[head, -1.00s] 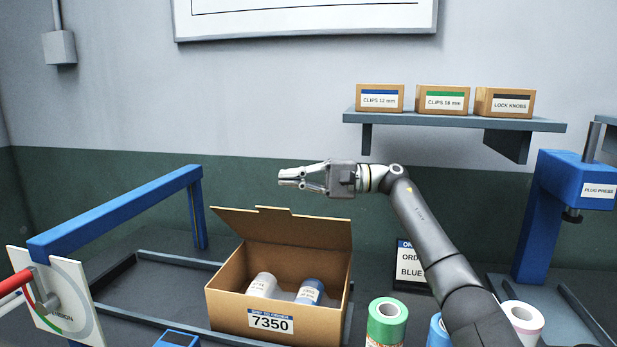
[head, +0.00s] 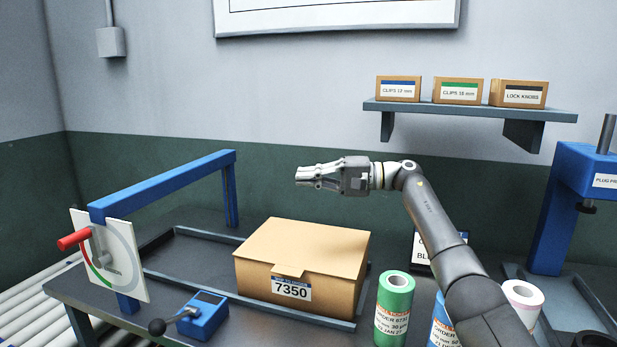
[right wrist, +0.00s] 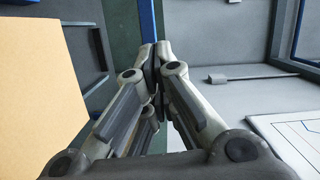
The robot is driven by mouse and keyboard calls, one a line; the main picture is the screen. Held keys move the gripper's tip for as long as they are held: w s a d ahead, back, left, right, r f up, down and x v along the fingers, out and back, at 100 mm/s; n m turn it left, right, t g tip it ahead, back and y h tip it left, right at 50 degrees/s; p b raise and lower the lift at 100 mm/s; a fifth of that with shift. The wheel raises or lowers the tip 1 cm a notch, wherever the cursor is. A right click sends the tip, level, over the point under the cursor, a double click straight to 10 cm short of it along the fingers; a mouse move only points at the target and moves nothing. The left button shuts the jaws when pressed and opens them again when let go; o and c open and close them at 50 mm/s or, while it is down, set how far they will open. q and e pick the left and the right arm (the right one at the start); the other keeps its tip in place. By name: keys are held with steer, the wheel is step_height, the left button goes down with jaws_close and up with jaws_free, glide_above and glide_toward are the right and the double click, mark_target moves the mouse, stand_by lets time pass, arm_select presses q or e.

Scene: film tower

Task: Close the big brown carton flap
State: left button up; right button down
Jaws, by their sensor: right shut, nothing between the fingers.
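The big brown carton (head: 262,290) stands on the tray on the dark bench, labelled 7350. Its flap (head: 305,245) now lies down over the top, with a small tab over the front edge above the label. The inside is hidden. My right gripper (head: 300,177) is shut and empty, above and behind the carton, apart from it. In the right wrist view the shut fingertips (right wrist: 157,45) meet in the middle, and a plain brown surface, likely the carton flap (right wrist: 35,80), fills the left side. My left gripper is in neither current view.
A blue frame (head: 165,183) with a red-handled dial plate (head: 128,262) stands at left. A blue device (head: 205,318) lies in front. A green roll (head: 395,305) and other rolls stand right of the carton. A shelf (head: 470,108) holds small boxes. A blue press (head: 560,215) stands at right.

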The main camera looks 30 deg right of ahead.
steer(key=v, duration=1.2)
steer(key=shift+a, duration=0.1)
